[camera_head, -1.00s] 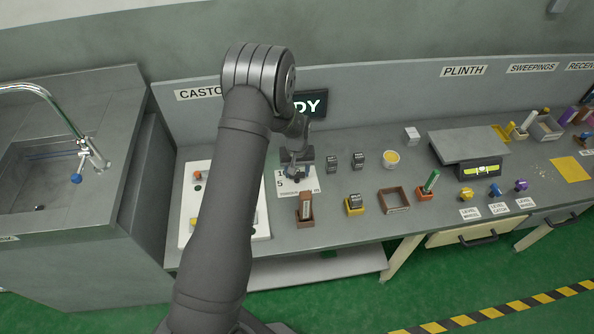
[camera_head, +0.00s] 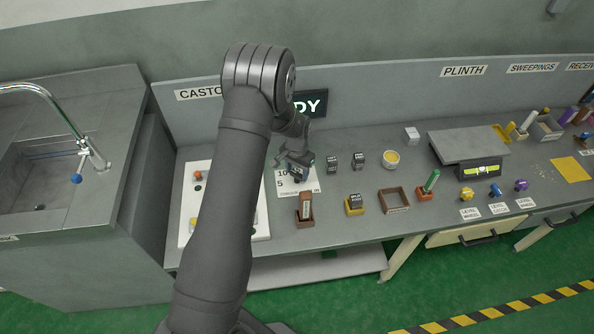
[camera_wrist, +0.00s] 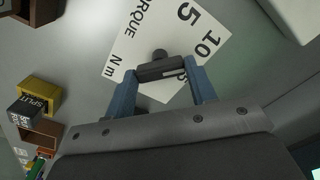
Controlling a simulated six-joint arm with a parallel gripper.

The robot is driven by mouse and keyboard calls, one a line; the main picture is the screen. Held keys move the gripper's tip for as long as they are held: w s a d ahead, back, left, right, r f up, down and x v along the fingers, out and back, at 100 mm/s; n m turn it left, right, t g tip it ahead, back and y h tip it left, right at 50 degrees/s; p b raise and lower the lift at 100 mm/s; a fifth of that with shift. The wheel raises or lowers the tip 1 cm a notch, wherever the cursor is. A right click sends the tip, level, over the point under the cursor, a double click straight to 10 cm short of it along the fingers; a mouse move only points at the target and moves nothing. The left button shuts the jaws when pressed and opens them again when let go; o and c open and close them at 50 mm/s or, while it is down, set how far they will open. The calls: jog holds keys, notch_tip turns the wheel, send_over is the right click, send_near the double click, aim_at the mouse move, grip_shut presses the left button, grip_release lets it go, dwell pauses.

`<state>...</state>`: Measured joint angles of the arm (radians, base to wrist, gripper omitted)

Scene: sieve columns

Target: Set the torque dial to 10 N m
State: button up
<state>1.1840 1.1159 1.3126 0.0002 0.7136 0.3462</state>
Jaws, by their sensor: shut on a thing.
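A white card (camera_wrist: 128,38) lies on the bench, printed with "TORQUE N m" and the numbers 5 and 10. Another number is partly covered. A dark bar-shaped dial handle (camera_wrist: 160,71) with a round dark knob stands over the card in the wrist view. My gripper (camera_wrist: 160,73) is shut on this handle, one blue-grey finger at each end. In the head view my gripper (camera_head: 298,168) is over the card (camera_head: 283,187), tilted, and hides most of the dial. I cannot tell which number the dial points to.
A white panel (camera_head: 190,214) with buttons lies left of the card, partly behind my arm. A brown holder (camera_head: 304,221) stands in front. A yellow block holder (camera_head: 354,211) and a brown open frame (camera_head: 407,205) are to the right. Two small dark blocks (camera_head: 332,162) stand right of the gripper.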

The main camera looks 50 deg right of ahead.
aim_at(297, 173)
dwell(0.3)
jog(key=o, duration=1)
jog(key=shift+r, duration=0.1)
notch_tip(297, 173, up, 17)
jog(key=shift+r, duration=0.15)
notch_tip(297, 173, down, 18)
jog(key=shift+r, duration=0.25)
dwell(0.4)
jog(key=shift+r, duration=0.1)
